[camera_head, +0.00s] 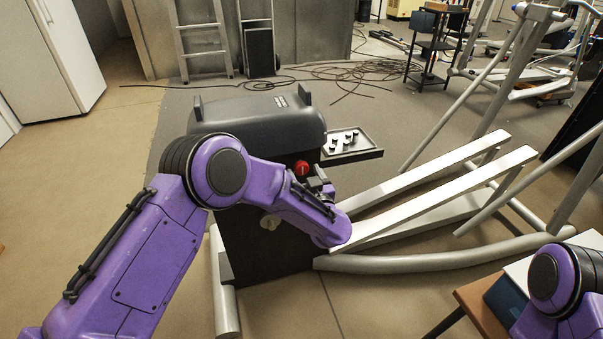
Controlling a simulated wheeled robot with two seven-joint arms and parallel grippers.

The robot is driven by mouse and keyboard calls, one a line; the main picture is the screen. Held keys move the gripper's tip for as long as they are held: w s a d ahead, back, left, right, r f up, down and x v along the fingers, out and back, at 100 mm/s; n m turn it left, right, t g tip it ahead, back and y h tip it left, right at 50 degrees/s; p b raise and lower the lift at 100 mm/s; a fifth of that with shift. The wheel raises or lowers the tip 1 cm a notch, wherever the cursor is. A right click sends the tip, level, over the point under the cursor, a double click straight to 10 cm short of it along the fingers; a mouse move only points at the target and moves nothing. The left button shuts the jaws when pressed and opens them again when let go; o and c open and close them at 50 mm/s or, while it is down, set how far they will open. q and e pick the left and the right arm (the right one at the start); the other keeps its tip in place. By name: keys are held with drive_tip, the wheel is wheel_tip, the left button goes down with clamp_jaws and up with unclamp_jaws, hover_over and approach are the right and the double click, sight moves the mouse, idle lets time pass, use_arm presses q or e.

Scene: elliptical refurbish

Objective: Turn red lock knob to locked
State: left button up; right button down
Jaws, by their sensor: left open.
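The red lock knob (301,168) sits on the upper front of the dark elliptical housing (262,122), just above my left forearm. My left arm comes in from the left and passes in front of the housing. My left gripper (319,182) is a small dark shape just right of and slightly below the knob, and it is open. I cannot tell whether its fingers touch the knob. Part of the housing front is hidden behind my arm. My right arm shows only at the lower right corner, and its gripper is out of view.
A black tray (367,153) with several small dark parts juts from the housing's right side. Pale rails (440,190) and a curved grey tube (420,262) extend right. A brown-topped table (481,306) stands at lower right. Cables and a ladder are behind.

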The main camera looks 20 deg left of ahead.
sight(303, 171)
use_arm(q)
drive_tip(key=shift+x, duration=1.6)
drive_tip(key=shift+s, duration=0.1)
drive_tip(key=c, duration=1)
drive_tip(key=shift+c, duration=0.2)
drive_tip(key=shift+n, duration=0.4)
drive_tip(key=n, duration=0.3)
drive_tip(key=shift+d+n, duration=0.1)
drive_tip(key=shift+n, duration=0.3)
drive_tip(key=n, duration=0.4)
drive_tip(key=shift+n, duration=0.3)
drive_tip(key=n+b, duration=0.1)
drive_tip(key=n, duration=0.3)
drive_tip(key=shift+n+b, duration=0.7)
drive_tip(key=shift+n, duration=1.6)
drive_tip(key=shift+d, duration=0.1)
